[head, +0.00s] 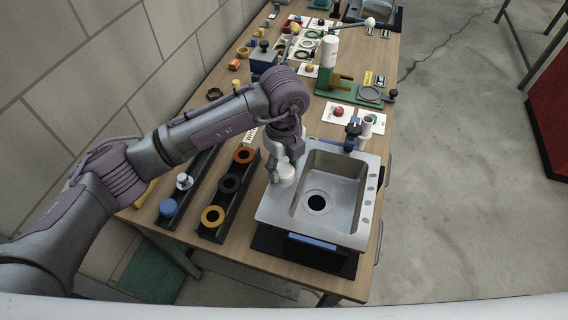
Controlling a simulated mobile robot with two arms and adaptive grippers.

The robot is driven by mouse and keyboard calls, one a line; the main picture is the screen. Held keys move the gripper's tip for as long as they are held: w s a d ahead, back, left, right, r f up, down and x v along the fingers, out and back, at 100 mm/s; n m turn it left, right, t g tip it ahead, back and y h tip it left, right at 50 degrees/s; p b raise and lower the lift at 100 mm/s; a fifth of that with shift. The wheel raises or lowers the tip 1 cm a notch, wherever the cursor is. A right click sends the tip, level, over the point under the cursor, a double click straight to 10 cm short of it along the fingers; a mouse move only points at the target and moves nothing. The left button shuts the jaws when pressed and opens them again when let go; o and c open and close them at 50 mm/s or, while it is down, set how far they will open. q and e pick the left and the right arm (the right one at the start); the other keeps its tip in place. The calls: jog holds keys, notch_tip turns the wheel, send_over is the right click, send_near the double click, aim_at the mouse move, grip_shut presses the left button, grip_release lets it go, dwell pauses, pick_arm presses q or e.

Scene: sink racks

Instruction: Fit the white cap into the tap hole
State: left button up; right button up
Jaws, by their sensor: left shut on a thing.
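The steel sink (270,212) lies on the bench, with a basin and a row of several small dark holes (365,207) along its right rim. My left gripper (284,168) reaches down over the sink's left rim. It is shut on a white cap (287,174), whose pale round top shows between the fingers. Whether the cap touches the rim cannot be told. The fingers and wrist hide part of it and the rim behind. My right gripper is not in view.
Left of the sink, one dark rack (221,200) holds orange, black and yellow rings. Another rack (187,197) holds a blue cap (168,208) and a white-and-metal piece (184,181). A blue-handled tap-like fixture (352,134) stands behind the sink. Farther back, the bench is crowded.

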pick_arm(q)
jog(key=o, duration=1.1)
jog(key=shift+o, duration=0.2)
notch_tip(320, 180, up, 12)
jog(key=shift+d, duration=0.1)
